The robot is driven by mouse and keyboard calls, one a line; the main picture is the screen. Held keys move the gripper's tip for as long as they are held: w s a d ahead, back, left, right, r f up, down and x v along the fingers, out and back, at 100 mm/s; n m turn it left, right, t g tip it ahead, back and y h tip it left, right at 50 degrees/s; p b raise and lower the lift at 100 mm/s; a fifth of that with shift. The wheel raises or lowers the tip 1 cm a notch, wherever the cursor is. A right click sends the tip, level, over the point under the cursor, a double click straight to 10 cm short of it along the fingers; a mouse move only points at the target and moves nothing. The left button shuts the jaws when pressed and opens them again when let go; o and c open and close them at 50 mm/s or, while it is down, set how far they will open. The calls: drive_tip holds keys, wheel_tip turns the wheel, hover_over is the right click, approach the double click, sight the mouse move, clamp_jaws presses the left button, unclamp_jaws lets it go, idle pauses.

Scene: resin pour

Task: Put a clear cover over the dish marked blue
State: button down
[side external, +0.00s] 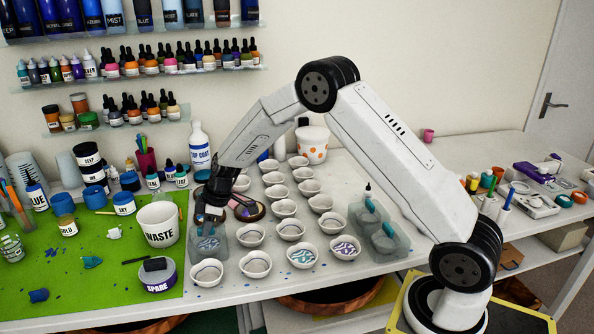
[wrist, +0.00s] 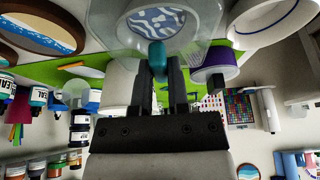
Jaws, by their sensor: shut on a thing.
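My gripper (side external: 209,218) points down at the front left of the white table. It is shut on the teal knob of a clear cover (side external: 222,233). The cover surrounds a dish with a blue and white swirl (side external: 207,244). I cannot tell whether the cover's rim touches the table. In the wrist view the gripper (wrist: 164,80) has its fingers at the teal knob (wrist: 156,54), and the swirled dish (wrist: 157,20) shows through the clear cover. Two other swirled dishes, one teal and purple (side external: 302,256) and one purplish (side external: 344,248), stand uncovered to the right.
More clear covers with teal knobs (side external: 385,240) stand right of the dish rows. Several plain white dishes (side external: 255,264) stand close by on the right. A waste cup (side external: 159,224) and a spare tub (side external: 157,275) stand left on a green mat (side external: 70,290).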

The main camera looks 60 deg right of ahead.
drive_tip(key=c, duration=0.5)
unclamp_jaws()
drive_tip(key=shift+c, duration=0.2)
drive_tip(key=shift+r, duration=0.1)
drive_tip(key=v, duration=0.7)
drive_tip(key=shift+r, duration=0.3)
drive_tip(key=shift+s, duration=0.1)
drive_tip(key=s+a+f+m+h, duration=0.1)
drive_tip(key=s+a+m+h, duration=0.2)
drive_tip(key=s+m, duration=0.6)
drive_tip(key=s, duration=1.6)
drive_tip(key=shift+g, duration=0.3)
